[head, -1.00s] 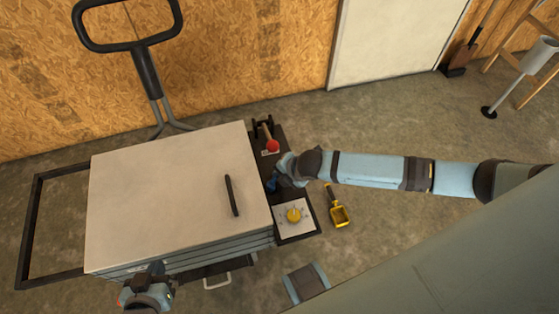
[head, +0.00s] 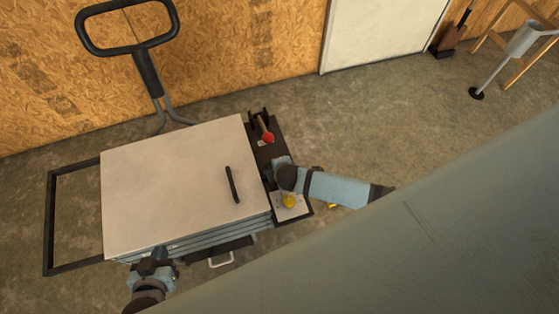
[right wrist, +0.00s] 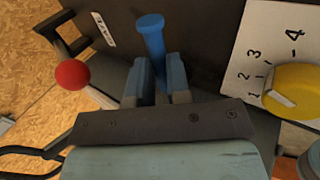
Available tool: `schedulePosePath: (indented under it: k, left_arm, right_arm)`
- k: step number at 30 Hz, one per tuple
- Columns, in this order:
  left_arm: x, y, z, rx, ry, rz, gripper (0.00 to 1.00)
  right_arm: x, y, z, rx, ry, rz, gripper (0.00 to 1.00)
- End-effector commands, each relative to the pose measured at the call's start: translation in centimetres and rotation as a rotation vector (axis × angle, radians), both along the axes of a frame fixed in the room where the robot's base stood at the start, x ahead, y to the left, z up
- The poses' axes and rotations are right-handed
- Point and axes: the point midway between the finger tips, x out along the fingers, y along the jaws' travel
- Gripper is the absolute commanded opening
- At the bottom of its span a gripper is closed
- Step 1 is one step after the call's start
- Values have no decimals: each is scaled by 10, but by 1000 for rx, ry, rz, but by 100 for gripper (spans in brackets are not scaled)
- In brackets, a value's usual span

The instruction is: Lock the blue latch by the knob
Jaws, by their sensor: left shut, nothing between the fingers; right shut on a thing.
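The blue latch (right wrist: 150,22) shows in the right wrist view as a round blue knob on a blue stem. It stands out from a dark panel. My right gripper (right wrist: 158,85) is shut on the blue latch, one finger on each side of the stem below the knob. In the head view my right gripper (head: 278,168) is over the dark side panel, and the latch is mostly hidden there. My left gripper (head: 152,262) is shut and empty at the near left edge of the white-topped cabinet, away from the latch.
A yellow dial (right wrist: 292,90) on a numbered white plate is beside the latch. A red ball-ended lever (right wrist: 72,74) by a label is on its other side. The white cabinet top (head: 165,190) carries a black handle (head: 232,184). Open floor lies beyond the panel.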

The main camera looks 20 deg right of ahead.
Motion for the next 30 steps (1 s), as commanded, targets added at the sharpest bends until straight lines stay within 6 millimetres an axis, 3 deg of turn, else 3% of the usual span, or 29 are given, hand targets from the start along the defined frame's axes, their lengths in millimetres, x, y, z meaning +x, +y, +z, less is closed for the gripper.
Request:
schedulePosePath:
  k: [15, 16, 19, 30]
  left_arm:
    - [0, 0, 1, 2, -2, -2, 0]
    - [0, 0, 1, 2, -1, -2, 0]
    - [0, 0, 1, 2, -1, -2, 0]
    - [-1, 1, 3, 3, 0, -1, 0]
  right_arm:
    - [-1, -2, -1, -2, 2, -23, 0]
    - [-1, -2, -1, -2, 2, -23, 21]
    - [-1, -1, -1, -2, 2, -22, 42]
    - [-4, 0, 6, 0, 1, -19, 42]
